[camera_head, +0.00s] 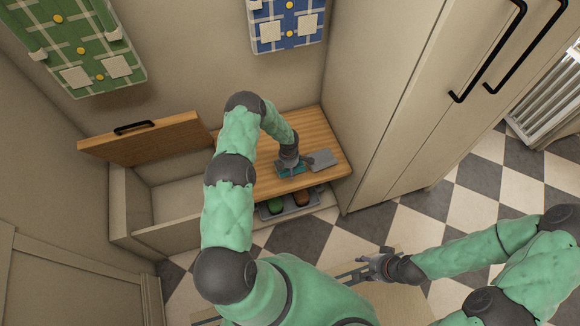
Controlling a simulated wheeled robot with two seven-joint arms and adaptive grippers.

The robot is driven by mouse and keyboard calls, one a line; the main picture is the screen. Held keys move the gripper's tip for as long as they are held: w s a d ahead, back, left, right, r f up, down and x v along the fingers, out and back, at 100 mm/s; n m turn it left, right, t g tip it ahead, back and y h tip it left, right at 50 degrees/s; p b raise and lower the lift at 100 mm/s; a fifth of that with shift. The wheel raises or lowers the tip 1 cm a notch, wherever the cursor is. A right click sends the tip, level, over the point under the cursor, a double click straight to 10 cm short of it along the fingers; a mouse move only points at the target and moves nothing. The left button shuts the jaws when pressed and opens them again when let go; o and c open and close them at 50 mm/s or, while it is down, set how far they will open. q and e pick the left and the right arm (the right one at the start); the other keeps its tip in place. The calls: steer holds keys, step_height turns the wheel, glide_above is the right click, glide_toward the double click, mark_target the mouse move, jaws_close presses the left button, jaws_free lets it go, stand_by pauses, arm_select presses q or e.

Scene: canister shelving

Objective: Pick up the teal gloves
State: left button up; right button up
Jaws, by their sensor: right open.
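The teal gloves (293,171) look like a small flat teal patch on the wooden bench top, partly hidden by my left gripper. My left gripper (290,164) reaches down over them from above, at or very close to them. Its fingers are too small and covered to tell whether they are open or shut, or whether they hold the gloves. My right gripper (372,266) is open and empty, low at the centre right, well away from the bench.
A grey flat item (323,159) lies on the wooden bench (313,126), right beside my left gripper. Green (276,207) and brown (303,199) shoe-like items sit below its front edge. An open storage box with a raised wooden lid (150,142) stands left. A tall cabinet (390,120) bounds the right.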

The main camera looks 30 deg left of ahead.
arm_select(q)
steer(key=c, duration=1.1)
steer(key=shift+c, duration=0.2)
